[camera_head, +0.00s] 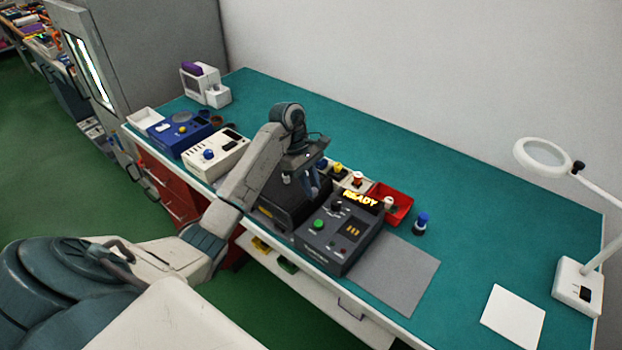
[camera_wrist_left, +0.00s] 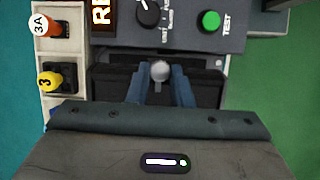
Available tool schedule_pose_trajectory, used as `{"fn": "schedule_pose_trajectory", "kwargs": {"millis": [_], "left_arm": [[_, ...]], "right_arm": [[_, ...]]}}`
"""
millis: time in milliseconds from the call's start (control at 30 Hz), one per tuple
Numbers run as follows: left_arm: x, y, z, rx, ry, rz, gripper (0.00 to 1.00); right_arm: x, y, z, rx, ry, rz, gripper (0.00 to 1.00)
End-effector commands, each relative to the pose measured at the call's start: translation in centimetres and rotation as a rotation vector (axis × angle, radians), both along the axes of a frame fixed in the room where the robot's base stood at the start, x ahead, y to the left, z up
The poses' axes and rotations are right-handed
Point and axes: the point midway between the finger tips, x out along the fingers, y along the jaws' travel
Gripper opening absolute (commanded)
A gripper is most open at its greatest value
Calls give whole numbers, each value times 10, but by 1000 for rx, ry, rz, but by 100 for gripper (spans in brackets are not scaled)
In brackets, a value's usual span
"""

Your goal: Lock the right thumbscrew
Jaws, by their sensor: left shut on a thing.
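A round silver thumbscrew knob (camera_wrist_left: 160,71) shows between the blue fingertips of my left gripper (camera_wrist_left: 160,84) in the left wrist view. The gripper is shut on it, just above a dark fixture (camera_wrist_left: 115,92). In the head view my left gripper (camera_head: 313,184) points down over the fixture (camera_head: 272,217), beside the dark grey test unit (camera_head: 322,258). The arm and fingers hide the thumbscrew there. The turn angle of the thumbscrew cannot be told. My right gripper is not in view.
The test unit has a lit READY display (camera_head: 360,199) and a green TEST button (camera_head: 319,225). Behind stand a row of labelled compartments (camera_wrist_left: 63,52) and a red bin (camera_head: 402,203). A grey mat (camera_head: 405,275) lies clear at right, near a lamp (camera_head: 578,285).

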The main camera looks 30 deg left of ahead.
Motion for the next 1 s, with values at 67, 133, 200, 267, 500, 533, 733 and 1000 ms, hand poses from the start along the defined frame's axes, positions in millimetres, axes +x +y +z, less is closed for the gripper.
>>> {"fn": "schedule_pose_trajectory", "kwargs": {"millis": [67, 133, 200, 267, 500, 533, 733, 1000], "left_arm": [[1, 0, 0, 0, -2, 0, 0], [0, 0, 0, 0, -2, 0, 0], [0, 0, 0, 0, -2, 0, 0], [0, 0, 0, 1, -2, 1, 31], [0, 0, 0, 0, -2, 1, 41], [0, 0, 0, 0, -1, 2, 41], [0, 1, 5, 1, -2, 2, 41], [2, 12, 34, 3, -2, 3, 41]], "right_arm": [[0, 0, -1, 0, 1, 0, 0], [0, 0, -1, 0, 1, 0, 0], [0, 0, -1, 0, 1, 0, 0], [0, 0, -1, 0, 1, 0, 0], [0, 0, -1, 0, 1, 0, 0], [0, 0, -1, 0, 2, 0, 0], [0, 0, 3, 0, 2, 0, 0], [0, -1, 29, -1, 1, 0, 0]]}}
